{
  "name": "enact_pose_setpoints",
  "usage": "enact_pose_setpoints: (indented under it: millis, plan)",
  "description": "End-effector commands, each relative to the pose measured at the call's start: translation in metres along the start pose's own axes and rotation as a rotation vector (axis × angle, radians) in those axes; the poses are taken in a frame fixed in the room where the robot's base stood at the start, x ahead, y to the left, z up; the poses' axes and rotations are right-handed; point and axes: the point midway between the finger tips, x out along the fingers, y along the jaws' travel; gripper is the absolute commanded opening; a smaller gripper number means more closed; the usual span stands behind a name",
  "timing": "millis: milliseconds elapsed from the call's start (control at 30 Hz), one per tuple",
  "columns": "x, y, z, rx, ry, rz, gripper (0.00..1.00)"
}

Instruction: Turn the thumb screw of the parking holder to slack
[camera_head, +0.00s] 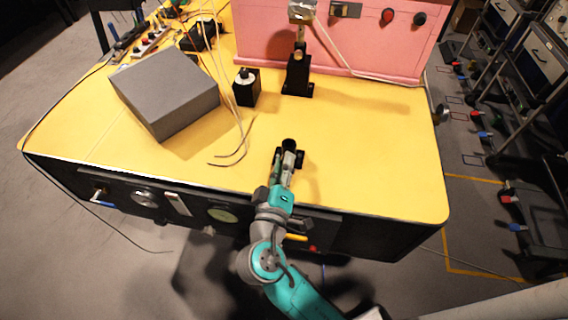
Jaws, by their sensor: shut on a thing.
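My gripper (287,161) is over the front middle of the yellow table, pointing away from the front edge. Its fingers are shut on a small dark part (289,144), which they largely hide.
A black box with a knob (246,90) and a black upright stand (298,78) are behind my gripper, before a pink foam wall (345,45). A grey box (165,93) and loose cables (240,135) lie to the left. The yellow table (385,150) is clear to the right.

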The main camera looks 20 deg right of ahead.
Motion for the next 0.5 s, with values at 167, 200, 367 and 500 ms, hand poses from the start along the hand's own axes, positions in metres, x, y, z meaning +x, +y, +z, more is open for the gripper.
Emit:
enact_pose_setpoints:
  millis: [167, 200, 367, 500]
  plan:
    - [0.0000, -0.0008, -0.0002, -0.166, 0.001, -0.001, 0.00]
    - [0.0000, -0.0009, -0.0002, -0.204, 0.001, -0.001, 0.00]
    - [0.0000, -0.0012, -0.0001, -0.356, 0.001, -0.001, 0.00]
    - [0.0000, -0.0016, 0.0001, -0.489, 0.001, -0.001, 0.00]
